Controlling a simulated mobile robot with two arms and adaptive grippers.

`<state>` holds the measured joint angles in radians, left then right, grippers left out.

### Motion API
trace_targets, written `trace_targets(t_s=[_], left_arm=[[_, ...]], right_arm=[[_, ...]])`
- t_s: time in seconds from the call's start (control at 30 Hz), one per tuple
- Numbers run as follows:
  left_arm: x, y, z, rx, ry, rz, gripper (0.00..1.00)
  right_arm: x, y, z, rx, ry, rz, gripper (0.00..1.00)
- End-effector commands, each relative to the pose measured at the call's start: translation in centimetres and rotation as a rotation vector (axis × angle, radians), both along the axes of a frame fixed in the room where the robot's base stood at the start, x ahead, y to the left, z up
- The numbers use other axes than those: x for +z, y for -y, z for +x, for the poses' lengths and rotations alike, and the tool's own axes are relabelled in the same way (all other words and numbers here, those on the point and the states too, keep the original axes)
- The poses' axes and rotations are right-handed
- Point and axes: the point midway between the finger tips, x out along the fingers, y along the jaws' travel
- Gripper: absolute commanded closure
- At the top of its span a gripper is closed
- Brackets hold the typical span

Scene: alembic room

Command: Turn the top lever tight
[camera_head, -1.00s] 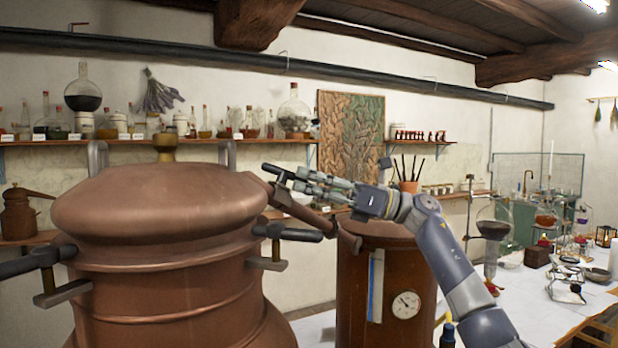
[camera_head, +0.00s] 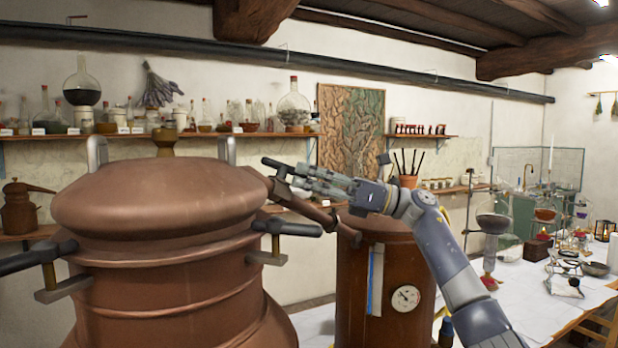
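The large copper still (camera_head: 165,205) fills the left of the view. A black clamp lever (camera_head: 287,228) sticks out at its right side, and another black lever (camera_head: 35,258) at its left side. My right gripper (camera_head: 283,170) reaches in from the right, pointing left. Its fingertips are beside the copper pipe at the still's upper right, above the right lever and apart from it in the picture. A dark bar shows at its fingertips; I cannot tell if it is a finger or a lever. The finger gap is unclear. My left gripper is not in view.
A smaller copper vessel (camera_head: 385,270) with a dial gauge (camera_head: 406,298) stands below my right arm. The copper pipe (camera_head: 310,210) links it with the still. A white-covered table (camera_head: 520,310) with glassware is at the right. Shelves with bottles line the back wall.

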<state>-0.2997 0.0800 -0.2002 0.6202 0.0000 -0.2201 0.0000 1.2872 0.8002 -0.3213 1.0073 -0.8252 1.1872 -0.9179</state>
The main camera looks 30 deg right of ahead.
Motion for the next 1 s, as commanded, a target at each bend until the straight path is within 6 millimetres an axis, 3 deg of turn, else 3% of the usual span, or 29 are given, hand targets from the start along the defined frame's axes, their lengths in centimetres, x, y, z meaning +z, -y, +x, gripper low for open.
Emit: trace_targets(t_s=[0.27, 0.7, 1.0], left_arm=[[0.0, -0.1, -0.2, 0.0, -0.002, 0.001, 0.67], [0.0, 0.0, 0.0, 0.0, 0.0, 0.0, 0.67], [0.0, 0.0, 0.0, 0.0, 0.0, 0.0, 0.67]], right_arm=[[-0.5, 1.6, -0.8, -0.003, -0.001, 0.0, 0.77], [-3.0, 8.8, -4.9, -0.003, -0.002, 0.001, 0.77], [-3.4, 10.1, -5.7, 0.0, 0.0, 0.0, 0.77]])
